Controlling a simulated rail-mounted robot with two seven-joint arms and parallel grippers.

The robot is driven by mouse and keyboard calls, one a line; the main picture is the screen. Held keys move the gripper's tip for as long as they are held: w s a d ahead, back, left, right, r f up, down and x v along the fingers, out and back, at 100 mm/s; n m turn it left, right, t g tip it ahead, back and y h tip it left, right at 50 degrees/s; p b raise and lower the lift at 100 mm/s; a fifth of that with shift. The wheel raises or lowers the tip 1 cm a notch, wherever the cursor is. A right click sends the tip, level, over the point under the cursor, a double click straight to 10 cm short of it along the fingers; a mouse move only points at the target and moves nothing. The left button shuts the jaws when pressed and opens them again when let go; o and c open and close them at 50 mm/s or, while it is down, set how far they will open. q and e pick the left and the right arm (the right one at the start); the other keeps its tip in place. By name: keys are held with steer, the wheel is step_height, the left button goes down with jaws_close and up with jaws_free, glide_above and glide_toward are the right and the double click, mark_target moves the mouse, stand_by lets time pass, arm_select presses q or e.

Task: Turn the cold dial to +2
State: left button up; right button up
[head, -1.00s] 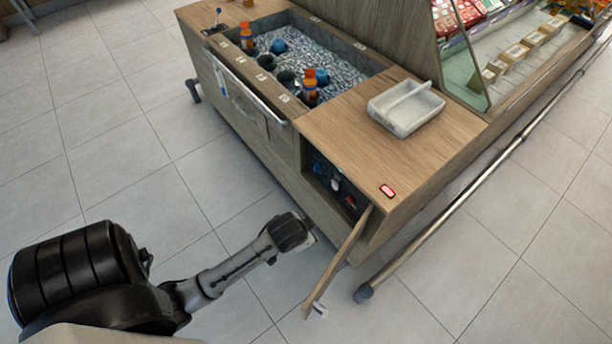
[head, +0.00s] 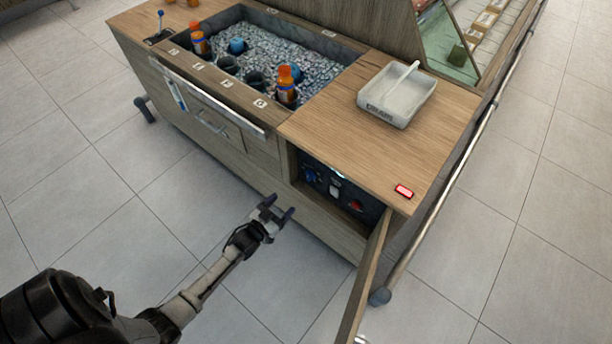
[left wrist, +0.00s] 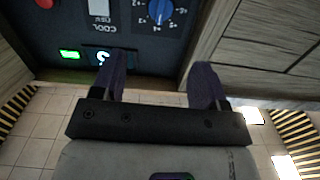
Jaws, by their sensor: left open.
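The blue dial (head: 311,174) sits on a dark control panel inside the open compartment at the right front of the wooden counter. In the left wrist view the blue dial (left wrist: 160,12) is at the top edge, partly cut off, with white marks around it; its setting is too small to read surely. My left gripper (head: 279,208) is open and empty, in front of the counter, below and left of the compartment. Its fingers (left wrist: 160,75) also show in the left wrist view, apart from the dial. My right gripper is not in view.
Beside the dial are a white switch (left wrist: 98,8), a lit green indicator (left wrist: 69,54) and a red control (head: 356,206). The open wooden door (head: 366,280) hangs right of the compartment. A white tray (head: 397,94) stands on the counter. The floor in front is clear.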

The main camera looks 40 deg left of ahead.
mark_target(308, 177)
arm_select(q)
steer(key=shift+w+a+r+b, duration=0.15)
steer(key=shift+w+b, duration=1.3)
steer(key=shift+w, duration=2)
steer(key=shift+w+a+r+b, duration=0.15)
steer(key=shift+w+b, duration=1.3)
steer(key=shift+w, duration=2)
steer(key=shift+f, duration=0.1)
steer(key=shift+c, duration=0.4)
steer(key=c, duration=0.8)
